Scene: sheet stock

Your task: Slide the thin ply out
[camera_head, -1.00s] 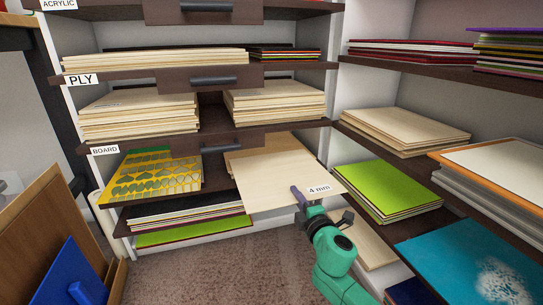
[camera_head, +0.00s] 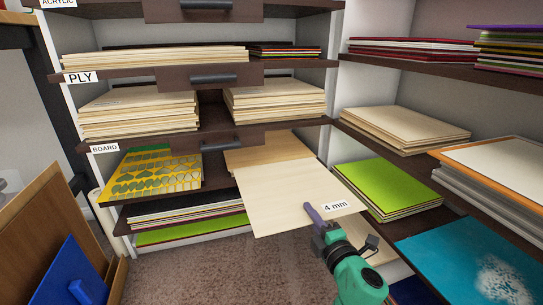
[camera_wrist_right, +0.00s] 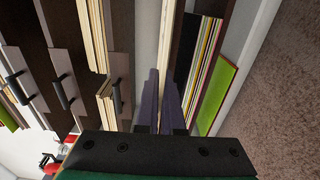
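The thin ply (camera_head: 285,195) is a pale sheet with a "4 mm" label near its front right corner. In the head view it sticks well out from the BOARD shelf over the floor. Its back part lies over or against other pale sheets (camera_head: 265,152) on that shelf. My right gripper (camera_head: 314,214) is shut on the sheet's front edge, beside the label. In the right wrist view its two purple fingers (camera_wrist_right: 162,98) lie close together, with a narrow gap. My left gripper is not in view.
A yellow patterned sheet (camera_head: 155,175) lies left on the same shelf. A green stack (camera_head: 388,188) lies close to the ply's right side. A teal sheet (camera_head: 470,262) is at the lower right. A wooden panel (camera_head: 30,235) and blue panel (camera_head: 70,275) stand left. The middle floor (camera_head: 200,275) is clear.

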